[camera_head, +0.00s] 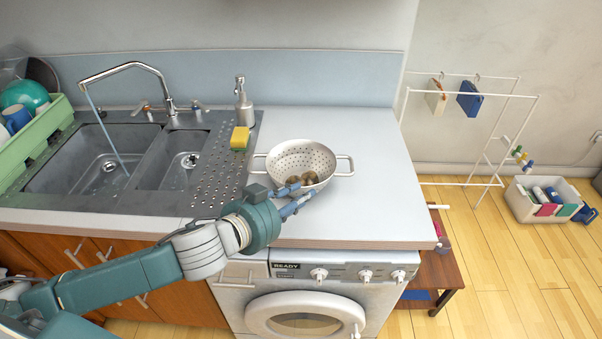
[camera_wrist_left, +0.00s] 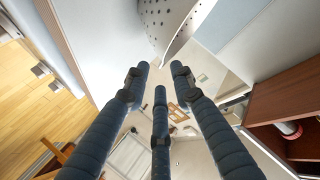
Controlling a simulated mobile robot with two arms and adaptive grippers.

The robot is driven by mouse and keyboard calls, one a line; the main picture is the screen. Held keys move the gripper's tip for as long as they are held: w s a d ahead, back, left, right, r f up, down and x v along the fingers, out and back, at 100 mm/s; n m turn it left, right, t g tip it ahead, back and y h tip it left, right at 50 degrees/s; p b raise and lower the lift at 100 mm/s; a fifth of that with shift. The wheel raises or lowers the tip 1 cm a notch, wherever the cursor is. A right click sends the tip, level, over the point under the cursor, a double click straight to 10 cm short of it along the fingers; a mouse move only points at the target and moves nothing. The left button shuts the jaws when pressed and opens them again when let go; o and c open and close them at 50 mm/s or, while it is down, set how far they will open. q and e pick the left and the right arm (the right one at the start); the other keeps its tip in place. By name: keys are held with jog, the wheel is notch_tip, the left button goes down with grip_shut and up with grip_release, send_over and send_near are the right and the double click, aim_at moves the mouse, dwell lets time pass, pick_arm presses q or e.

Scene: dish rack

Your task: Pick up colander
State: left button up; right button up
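The white colander (camera_head: 318,158) with two side handles stands upright on the white countertop, right of the sink. Small brown round items (camera_head: 310,178) show inside it. My left gripper (camera_head: 298,196) is at the colander's front left side, its fingers apart and overlapping the rim in the head view. I cannot tell whether they touch it. In the left wrist view the fingers of this gripper (camera_wrist_left: 159,75) are spread with nothing between them, and part of the perforated colander (camera_wrist_left: 172,22) shows beyond them at the top. My right gripper is not in view.
A yellow sponge (camera_head: 240,138) and a soap dispenser (camera_head: 243,102) stand left of the colander by the sink (camera_head: 205,165). The tap is running. A green dish rack (camera_head: 40,130) is at far left. The countertop (camera_head: 385,190) right of the colander is clear.

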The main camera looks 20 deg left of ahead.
aim_at(324, 180)
pick_arm(q)
jog(key=x, duration=0.2)
jog(key=p+x, duration=0.1)
jog(key=x, duration=0.2)
jog(key=shift+w+d+r, duration=0.1)
jog(key=shift+w+r, duration=0.1)
jog(key=shift+w, duration=0.2)
jog(key=p+x, duration=0.1)
jog(key=x, duration=0.3)
jog(key=shift+w+r, duration=0.1)
jog(key=shift+w+d+f, duration=0.2)
jog(key=shift+w+f, duration=0.1)
jog(key=shift+w, duration=0.15)
grip_shut()
jog(key=shift+r, duration=0.15)
